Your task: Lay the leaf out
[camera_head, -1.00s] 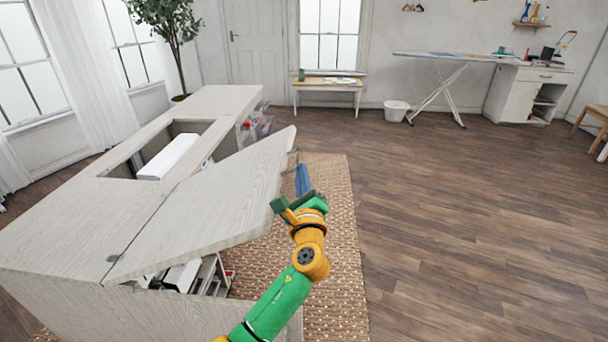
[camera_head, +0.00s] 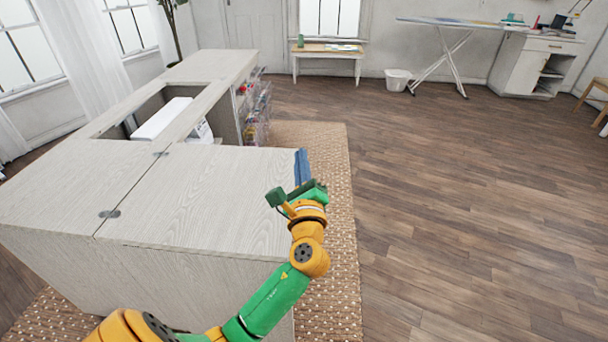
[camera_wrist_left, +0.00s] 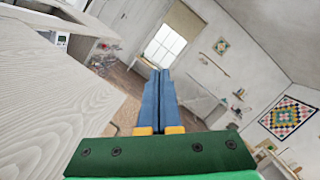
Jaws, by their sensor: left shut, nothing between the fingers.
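The leaf (camera_head: 215,195) is a pale wood-grain panel hinged to the sewing cabinet (camera_head: 60,195). It now lies out flat, about level with the cabinet top, with hinges (camera_head: 110,214) along the seam. My left gripper (camera_head: 302,166) is at the leaf's right edge, its blue fingers shut and empty. The fingers look beside or against that edge; I cannot tell if they touch it. In the left wrist view the shut fingers (camera_wrist_left: 158,98) point ahead, with the leaf (camera_wrist_left: 60,105) to their left. My right gripper is not in view.
A white sewing machine (camera_head: 165,118) sits in the cabinet's opening. Clear bins (camera_head: 255,108) hang on its far right side. A woven rug (camera_head: 335,240) lies beneath. The wood floor (camera_head: 450,200) to the right is clear. A bench (camera_head: 328,50) and white bin (camera_head: 398,79) stand at the back.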

